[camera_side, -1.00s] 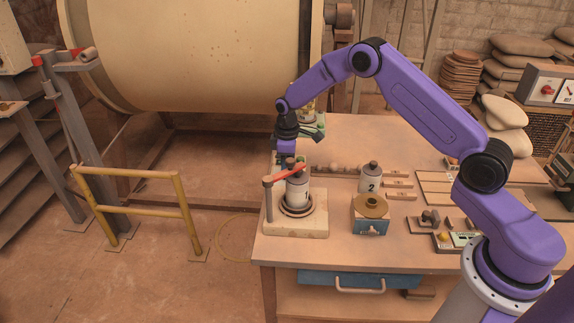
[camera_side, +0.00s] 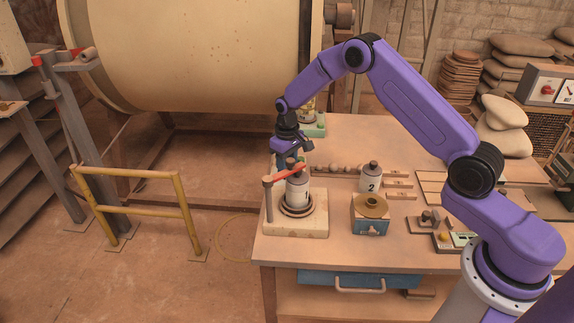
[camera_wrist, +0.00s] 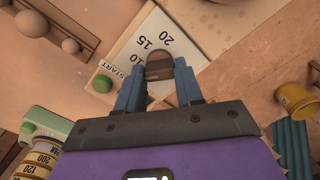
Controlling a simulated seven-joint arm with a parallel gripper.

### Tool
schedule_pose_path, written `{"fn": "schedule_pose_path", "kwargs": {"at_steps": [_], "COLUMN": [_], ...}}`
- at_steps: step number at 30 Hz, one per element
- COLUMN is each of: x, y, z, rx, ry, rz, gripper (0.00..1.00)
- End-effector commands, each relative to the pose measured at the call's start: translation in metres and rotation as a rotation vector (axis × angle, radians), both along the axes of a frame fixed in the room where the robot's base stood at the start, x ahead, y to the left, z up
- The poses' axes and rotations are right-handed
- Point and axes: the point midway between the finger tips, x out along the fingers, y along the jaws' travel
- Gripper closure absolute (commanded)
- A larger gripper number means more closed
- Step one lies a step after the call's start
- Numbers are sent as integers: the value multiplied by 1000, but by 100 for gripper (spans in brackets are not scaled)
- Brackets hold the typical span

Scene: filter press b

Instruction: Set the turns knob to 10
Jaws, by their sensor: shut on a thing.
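The turns knob (camera_wrist: 159,68) is a brown knob on a pale dial plate (camera_wrist: 180,45) in the wrist view. The numbers 10, 15 and 20 show on the plate, with 10 closest to the knob. Which number the knob points to cannot be told. My gripper (camera_wrist: 160,80) has its two blue fingers on either side of the knob, shut on it. In the side view my gripper (camera_side: 286,163) points down behind the jar marked 1, and the knob cannot be made out there.
A green START button (camera_wrist: 102,84) lies left of the knob. In the side view, jar 1 (camera_side: 298,190) stands under a red-handled clamp (camera_side: 285,174) in front of my gripper. Jar 2 (camera_side: 371,177) and a blue box (camera_side: 370,222) stand to the right.

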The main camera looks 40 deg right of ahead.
Motion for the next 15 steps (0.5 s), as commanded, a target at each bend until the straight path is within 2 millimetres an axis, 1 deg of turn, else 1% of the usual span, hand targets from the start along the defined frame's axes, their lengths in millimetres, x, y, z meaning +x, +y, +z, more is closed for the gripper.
{"fn": "schedule_pose_path", "kwargs": {"at_steps": [6, 15], "x": [0, 0], "y": [0, 0], "z": [1, 1], "rx": [0, 0], "ry": [2, 2], "rz": [-136, -229], "gripper": [94, 94]}}
